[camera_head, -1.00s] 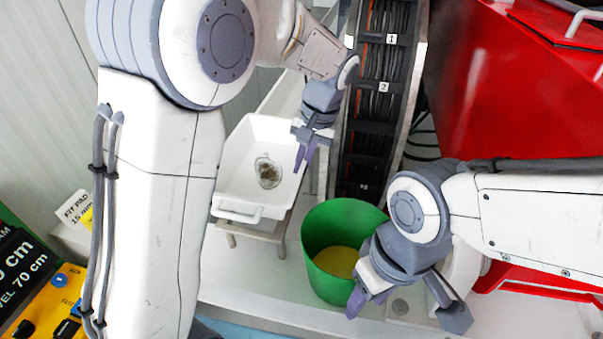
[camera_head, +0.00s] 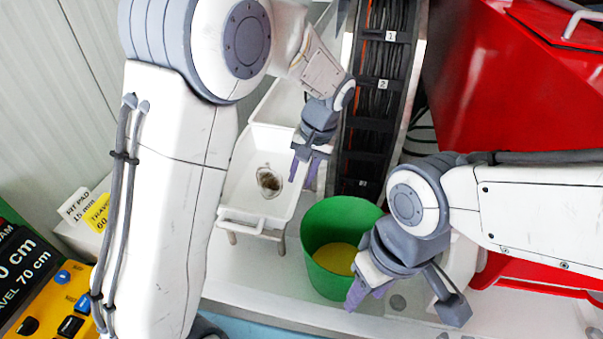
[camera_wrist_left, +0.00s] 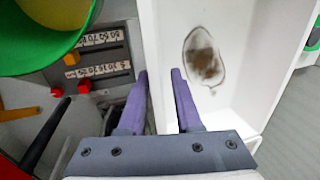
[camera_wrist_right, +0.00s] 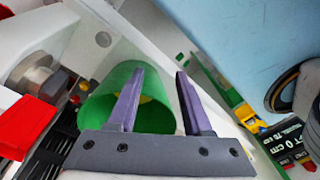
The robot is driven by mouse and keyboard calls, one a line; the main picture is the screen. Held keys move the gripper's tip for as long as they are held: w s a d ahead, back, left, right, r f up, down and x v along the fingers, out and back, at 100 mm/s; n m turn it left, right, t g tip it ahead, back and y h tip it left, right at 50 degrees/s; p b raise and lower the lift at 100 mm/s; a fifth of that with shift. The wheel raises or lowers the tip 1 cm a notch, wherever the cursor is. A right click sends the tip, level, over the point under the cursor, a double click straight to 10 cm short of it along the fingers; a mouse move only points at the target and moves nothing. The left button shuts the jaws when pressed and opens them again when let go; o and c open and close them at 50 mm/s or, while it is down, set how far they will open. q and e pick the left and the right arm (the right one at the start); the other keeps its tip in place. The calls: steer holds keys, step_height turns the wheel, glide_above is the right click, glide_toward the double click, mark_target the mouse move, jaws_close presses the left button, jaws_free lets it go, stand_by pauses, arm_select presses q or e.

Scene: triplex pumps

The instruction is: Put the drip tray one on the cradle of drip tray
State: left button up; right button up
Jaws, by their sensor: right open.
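The white drip tray (camera_head: 238,200), with a brown stain on its floor, is left of centre in the head view, above a light-legged stand (camera_head: 281,242). The tray also fills the upper right of the left wrist view (camera_wrist_left: 235,100). My left gripper (camera_head: 303,172) is at the tray's right wall. My right gripper (camera_head: 368,292) is open and empty, beside the green bucket. I cannot tell for sure whether the stand is the cradle; the tray hides most of it.
The green bucket (camera_head: 322,221), with yellow inside, stands right of the tray. A dark cable channel (camera_head: 375,120) runs behind it. A red housing (camera_head: 500,90) fills the upper right. A yellow control box (camera_head: 55,300) is at lower left.

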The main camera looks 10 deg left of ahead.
arm_select(q)
steer(key=shift+r, duration=0.2)
steer(key=shift+d+r, duration=0.1)
steer(key=shift+r, duration=0.2)
steer(key=b+v, duration=0.1)
steer(key=v, duration=0.9)
steer(key=s+d+f+m+h, duration=0.1)
steer(key=s+f+m, duration=0.2)
steer(key=s, duration=1)
steer(key=s+d+f+m+h, duration=0.2)
steer(key=s+f, duration=0.4)
steer(key=s, duration=0.6)
steer(key=shift+s+m+h, duration=0.3)
steer(key=shift+s+m, duration=0.05)
steer(key=shift+m, duration=0.55)
steer(key=shift+f+b, duration=0.1)
steer(key=shift+b, duration=0.2)
step_height(320, 180, down, 3)
steer(key=b, duration=0.3)
steer(key=shift+f, duration=0.1)
